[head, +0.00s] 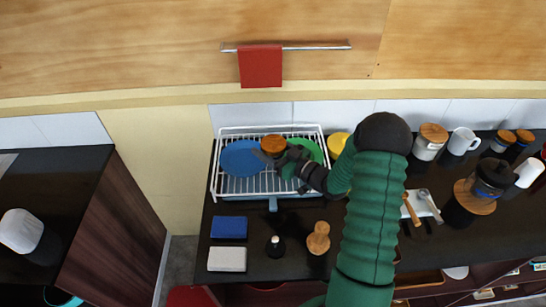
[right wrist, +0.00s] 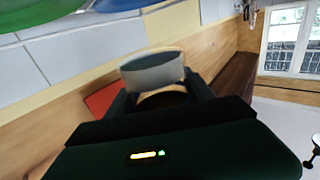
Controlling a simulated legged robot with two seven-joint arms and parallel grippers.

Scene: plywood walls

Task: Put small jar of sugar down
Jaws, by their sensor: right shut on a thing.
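A small jar of sugar (head: 273,144) with a round wooden lid is held in my right gripper (head: 275,156). In the head view it is over the white wire dish rack (head: 216,180), between a blue plate and green plates. How high it is above the rack, or whether it touches it, I cannot tell. In the right wrist view the jar (right wrist: 153,70) shows as a pale rounded body between the two dark fingers of the right gripper (right wrist: 160,95). My right arm covers part of the counter. My left gripper is not in view.
A blue plate (head: 242,158) and a green plate (head: 311,148) stand in the rack. A wooden-lidded jar (head: 431,139) and a white mug (head: 461,140) stand at the back right. Blue (head: 229,228) and white (head: 227,259) blocks, a dark bottle (head: 275,247) and a wooden mill (head: 319,238) are in front.

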